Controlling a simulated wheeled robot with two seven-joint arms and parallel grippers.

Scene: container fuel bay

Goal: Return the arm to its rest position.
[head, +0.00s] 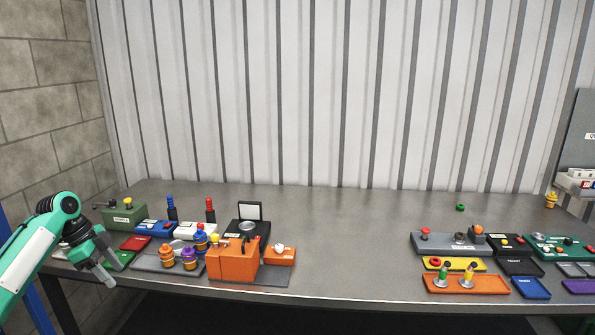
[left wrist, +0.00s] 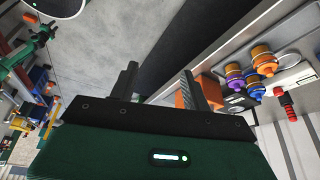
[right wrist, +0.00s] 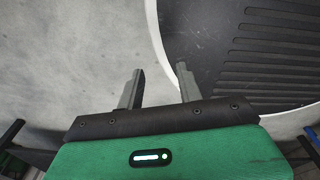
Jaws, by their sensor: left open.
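My left arm (head: 40,245) comes in from the left in the head view. Its gripper (head: 112,274) hangs at the left front end of the grey table (head: 340,220), close to a green tray (head: 124,259). In the left wrist view the left gripper (left wrist: 158,75) has its fingers apart with nothing between them. My right gripper shows only in the right wrist view (right wrist: 158,76). Its fingers are apart and empty, above the pale floor (right wrist: 80,50) and beside a dark ribbed round surface (right wrist: 260,50).
An orange box (head: 232,262), a dark green box (head: 124,216) and purple-banded and orange canisters (head: 167,257) crowd the table's left side. A grey panel (head: 450,243) and orange tray (head: 466,284) stand at the right. The table's middle is clear. A block wall (head: 50,110) rises at left.

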